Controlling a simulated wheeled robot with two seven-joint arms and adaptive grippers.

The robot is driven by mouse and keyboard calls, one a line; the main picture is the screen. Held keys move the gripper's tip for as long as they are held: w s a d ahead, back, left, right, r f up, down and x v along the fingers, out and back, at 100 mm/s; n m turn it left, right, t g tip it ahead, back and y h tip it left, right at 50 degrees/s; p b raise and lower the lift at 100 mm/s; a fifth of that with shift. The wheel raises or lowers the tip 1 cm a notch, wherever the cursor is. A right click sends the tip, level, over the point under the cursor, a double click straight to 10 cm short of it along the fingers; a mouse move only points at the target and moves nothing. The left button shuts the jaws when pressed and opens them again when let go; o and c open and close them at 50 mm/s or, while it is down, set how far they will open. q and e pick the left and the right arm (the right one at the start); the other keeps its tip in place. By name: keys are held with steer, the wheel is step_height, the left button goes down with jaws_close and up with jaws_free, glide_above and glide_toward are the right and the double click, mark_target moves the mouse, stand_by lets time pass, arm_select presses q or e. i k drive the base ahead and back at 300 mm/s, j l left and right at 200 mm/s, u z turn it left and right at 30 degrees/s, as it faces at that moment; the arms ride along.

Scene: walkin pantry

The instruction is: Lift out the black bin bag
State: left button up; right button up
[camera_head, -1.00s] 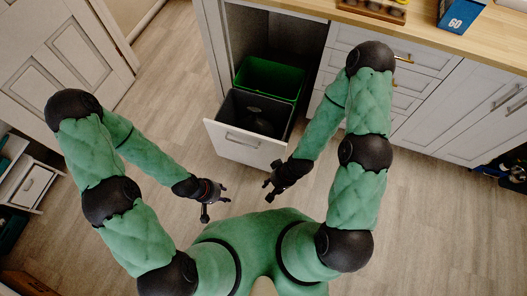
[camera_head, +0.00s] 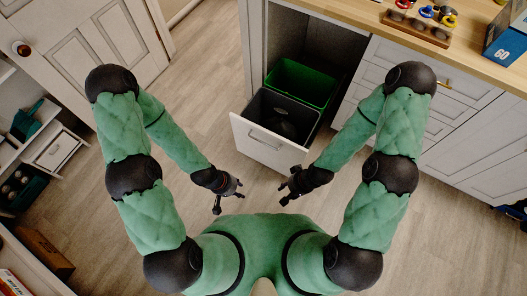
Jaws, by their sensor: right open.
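A pull-out drawer (camera_head: 266,143) with a white front stands open below the counter. It holds a grey bin (camera_head: 262,109) in front and a green bin (camera_head: 301,82) behind. A black bin bag (camera_head: 284,128) shows dark inside the grey bin; its shape is hard to make out. My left gripper (camera_head: 229,197) is in front of the drawer at the left, apart from it; its fingers look spread and hold nothing. My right gripper (camera_head: 286,191) is open and empty, in front of the drawer and apart from it.
A wooden counter (camera_head: 480,62) above the drawers (camera_head: 436,106) carries a rack of small items (camera_head: 417,28) and a blue box (camera_head: 508,40). A panelled door (camera_head: 85,50) stands at upper left, white shelves (camera_head: 52,150) at left. The floor (camera_head: 195,100) left of the drawer is clear.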

mark_target(279, 126)
steer(key=i+j+z, duration=0.15)
steer(key=i+j, duration=0.15)
steer(key=i+j+z, duration=0.1)
steer(key=i+j, duration=0.15)
steer(key=j, duration=0.15)
steer(key=i+j+z, duration=0.25)
steer(key=i+j, duration=0.2)
steer(key=j, duration=0.35)
